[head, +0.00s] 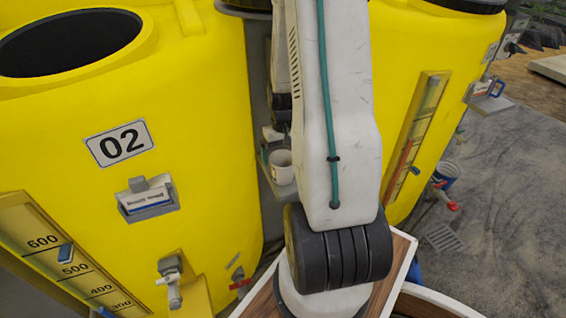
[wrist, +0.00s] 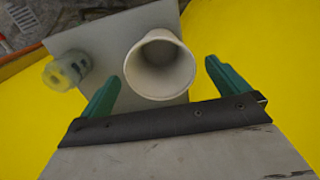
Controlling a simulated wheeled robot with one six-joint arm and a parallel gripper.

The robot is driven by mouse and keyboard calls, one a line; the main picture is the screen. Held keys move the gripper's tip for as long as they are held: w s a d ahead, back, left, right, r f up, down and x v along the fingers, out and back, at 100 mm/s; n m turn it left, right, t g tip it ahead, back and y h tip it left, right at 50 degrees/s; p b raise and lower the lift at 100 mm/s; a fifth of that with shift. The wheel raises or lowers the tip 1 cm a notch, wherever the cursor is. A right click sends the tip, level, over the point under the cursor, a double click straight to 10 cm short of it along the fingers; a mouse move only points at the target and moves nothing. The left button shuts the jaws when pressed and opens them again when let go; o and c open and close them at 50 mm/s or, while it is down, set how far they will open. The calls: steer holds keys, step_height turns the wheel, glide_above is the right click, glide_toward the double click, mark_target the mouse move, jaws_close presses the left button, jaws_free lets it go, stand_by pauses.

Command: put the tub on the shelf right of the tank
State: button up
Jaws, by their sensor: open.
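The off-white tub (wrist: 160,65) stands mouth up on a small grey shelf (wrist: 105,32), in the wrist view. In the head view the tub (head: 281,166) and shelf (head: 284,190) show in the gap right of the yellow tank marked 02 (head: 200,120), partly behind my arm. My gripper (wrist: 162,70) is open, with its green fingers on either side of the tub's near part. A gap shows between each finger and the tub. I cannot tell how far the fingers reach down beside it. The gripper is mostly hidden by my arm in the head view.
A translucent round piece (wrist: 66,70) sits at the shelf's left edge. A second yellow tank (head: 400,90) stands close on the right. Tank 02 carries a tap (head: 172,282) and a label holder (head: 147,198).

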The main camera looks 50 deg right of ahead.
step_height(320, 180, up, 7)
steer(key=a+r+n, duration=0.3)
steer(key=a+r, duration=1)
steer(key=a, duration=0.2)
steer(key=s+a+r+n, duration=0.1)
steer(key=s+a+r, duration=0.3)
steer(key=s+a, duration=0.2)
steer(key=s+a+r+n+t, duration=0.1)
steer(key=s+a+r, duration=0.3)
steer(key=a, duration=0.5)
steer(key=s+n, duration=0.1)
steer(key=s, duration=0.1)
steer(key=shift+s+a+r, duration=0.15)
steer(key=shift+s+r, duration=0.05)
steer(key=shift+s, duration=0.2)
